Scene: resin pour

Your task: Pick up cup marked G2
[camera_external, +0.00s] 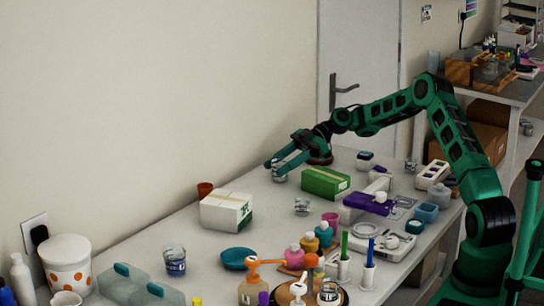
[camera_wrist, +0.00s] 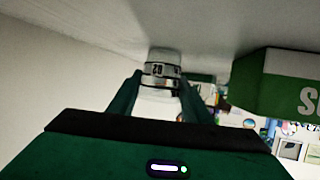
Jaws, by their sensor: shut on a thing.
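A small clear cup with a dark band marked with what reads like G2 (camera_wrist: 161,70) sits between my fingertips in the wrist view. It also shows in the external view (camera_external: 279,175), under the fingertips near the wall side of the table. My gripper (camera_external: 278,164) reaches in low from the right and is shut on this cup; its fingers also show in the wrist view (camera_wrist: 160,85), one on each side. The cup is at or very close to the table top; I cannot tell whether it touches. Part of the cup is hidden by the fingers.
A green box (camera_external: 326,182) stands just right of the cup, close to my gripper in the wrist view (camera_wrist: 275,85). A white box (camera_external: 226,211) and another clear cup (camera_external: 302,206) stand nearer the camera.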

